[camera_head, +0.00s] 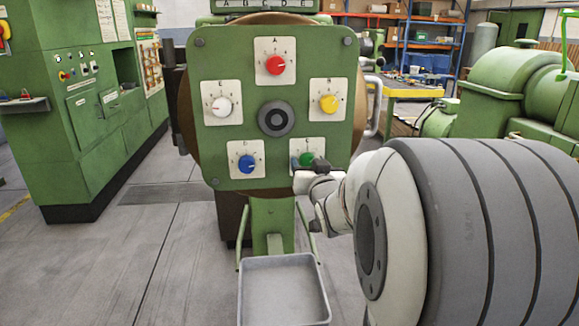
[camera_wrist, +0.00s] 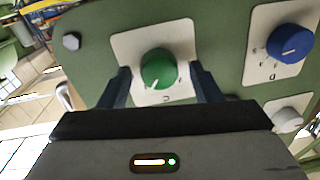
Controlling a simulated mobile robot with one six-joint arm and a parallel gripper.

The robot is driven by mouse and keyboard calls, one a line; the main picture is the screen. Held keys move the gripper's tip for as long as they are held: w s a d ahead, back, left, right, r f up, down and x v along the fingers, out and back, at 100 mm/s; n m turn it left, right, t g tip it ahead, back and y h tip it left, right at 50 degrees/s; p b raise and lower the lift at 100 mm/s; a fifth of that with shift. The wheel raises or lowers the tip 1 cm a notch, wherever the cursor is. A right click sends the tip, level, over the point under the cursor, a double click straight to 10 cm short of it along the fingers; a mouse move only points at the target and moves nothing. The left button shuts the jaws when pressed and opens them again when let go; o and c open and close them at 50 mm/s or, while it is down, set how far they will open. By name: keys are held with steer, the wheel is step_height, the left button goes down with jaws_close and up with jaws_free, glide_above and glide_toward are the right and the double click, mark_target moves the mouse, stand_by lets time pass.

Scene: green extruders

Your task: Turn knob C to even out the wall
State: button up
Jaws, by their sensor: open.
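Knob C is the green knob (camera_head: 306,159) on a white plate at the lower right of the green panel (camera_head: 229,90). In the head view my gripper (camera_head: 309,165) is in front of it and partly covers the knob and its plate. In the wrist view the green knob (camera_wrist: 159,69) shows whole, with a pale pointer mark toward its lower side. My gripper's two dark fingers (camera_wrist: 163,88) are open, one on each side of the knob. Whether either finger touches it I cannot tell.
Red knob A (camera_head: 275,65), yellow knob (camera_head: 329,103), white knob E (camera_head: 222,107) and blue knob D (camera_head: 247,163) share the panel around a dark central ring (camera_head: 276,119). A grey tray (camera_head: 283,290) sits below. A green control cabinet (camera_head: 85,110) stands at left.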

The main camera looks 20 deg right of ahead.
steer(key=c, duration=0.9)
steer(key=shift+a, duration=0.15)
steer(key=shift+c, duration=0.4)
steer(key=shift+n+b, duration=0.3)
steer(key=shift+b, duration=0.1)
steer(key=shift+f+n+b, duration=0.15)
steer(key=shift+n+b, duration=0.65)
steer(key=shift+b, duration=0.4)
steer(key=n+b, duration=0.6)
steer(key=b, duration=0.1)
steer(key=n+b, duration=0.3)
steer(key=b, duration=0.1)
steer(key=shift+g, duration=0.4)
steer(key=shift+r+n+h+b, duration=0.15)
steer(key=shift+n+h+b, duration=0.05)
steer(key=shift+n+b, duration=0.7)
steer(key=shift+r+n+h+b, duration=0.1)
steer(key=shift+n+h+b, duration=0.1)
steer(key=shift+n+b, duration=0.7)
steer(key=shift+n, duration=0.4)
